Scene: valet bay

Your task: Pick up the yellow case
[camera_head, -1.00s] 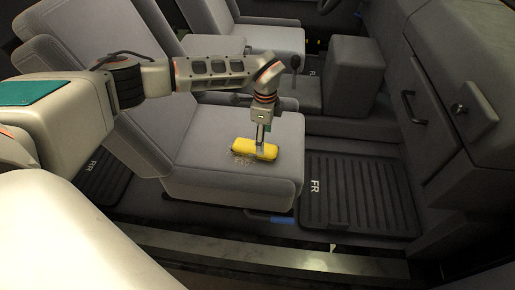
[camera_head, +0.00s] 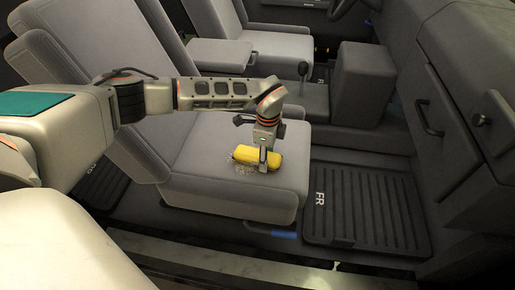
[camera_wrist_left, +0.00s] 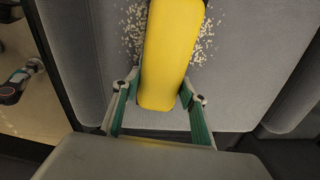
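The yellow case (camera_head: 243,155) is a long rounded box over the grey seat cushion (camera_head: 195,178), among pale crumbs. My left gripper (camera_head: 264,165) points down at it, one finger in front of its near side. In the left wrist view, the case (camera_wrist_left: 168,50) lies between the two green-padded fingers (camera_wrist_left: 160,90), which touch both its sides near one end. The gripper looks shut on it. I cannot tell if the case is clear of the cushion.
Crumbs (camera_head: 243,170) lie beside the case. The seat backrest (camera_head: 125,110) rises at left. A ribbed floor mat (camera_head: 365,205) marked FR lies right of the seat, before the dashboard (camera_head: 470,120). A centre console (camera_head: 362,85) and second seat (camera_head: 265,45) stand behind.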

